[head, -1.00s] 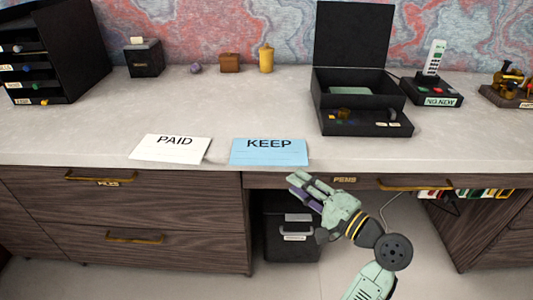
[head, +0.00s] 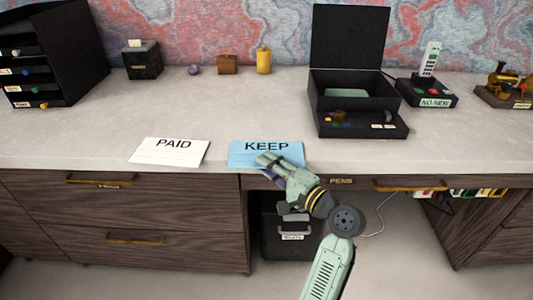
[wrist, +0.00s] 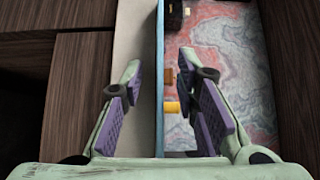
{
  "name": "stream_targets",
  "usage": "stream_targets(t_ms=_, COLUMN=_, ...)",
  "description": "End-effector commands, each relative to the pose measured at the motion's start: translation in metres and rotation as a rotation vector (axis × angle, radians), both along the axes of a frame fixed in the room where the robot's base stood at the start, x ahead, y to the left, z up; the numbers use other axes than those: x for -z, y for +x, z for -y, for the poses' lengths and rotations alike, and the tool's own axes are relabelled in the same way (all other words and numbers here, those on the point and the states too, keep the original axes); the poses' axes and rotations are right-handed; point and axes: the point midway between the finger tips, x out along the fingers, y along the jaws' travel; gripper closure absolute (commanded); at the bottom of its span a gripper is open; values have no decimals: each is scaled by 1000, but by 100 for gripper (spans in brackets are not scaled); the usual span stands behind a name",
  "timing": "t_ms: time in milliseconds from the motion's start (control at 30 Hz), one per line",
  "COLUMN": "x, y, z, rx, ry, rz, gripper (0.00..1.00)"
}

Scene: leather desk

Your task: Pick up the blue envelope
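The blue envelope (head: 240,152), marked KEEP, lies at the desk's front edge in the head view, right of the white PAID envelope (head: 168,151). My gripper (head: 268,160) is over its lower right part in that view and hides some of it. In the wrist view my gripper (wrist: 160,62) is open, its purple-padded fingers spread apart. A thin blue strip, which looks like the envelope (wrist: 160,90) seen nearly edge-on, runs between the fingers. Neither finger visibly touches it.
A black drawer rack (head: 75,50) is at far left. Drawers with brass handles (head: 100,181) lie below the desk edge.

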Motion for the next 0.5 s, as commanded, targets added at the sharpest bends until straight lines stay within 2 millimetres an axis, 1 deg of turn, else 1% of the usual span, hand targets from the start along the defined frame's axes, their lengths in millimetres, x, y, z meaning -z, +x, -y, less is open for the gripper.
stream_targets(t_ms=33, x=0, y=0, z=0, rx=0, ry=0, rz=0, gripper=73)
stream_targets(t_ms=67, x=0, y=0, z=0, rx=0, ry=0, rz=0, gripper=75)
stream_targets(t_ms=433, x=0, y=0, z=0, rx=0, ry=0, rz=0, gripper=100)
stream_targets(t_ms=500, x=0, y=0, z=0, rx=0, ry=0, rz=0, gripper=100)
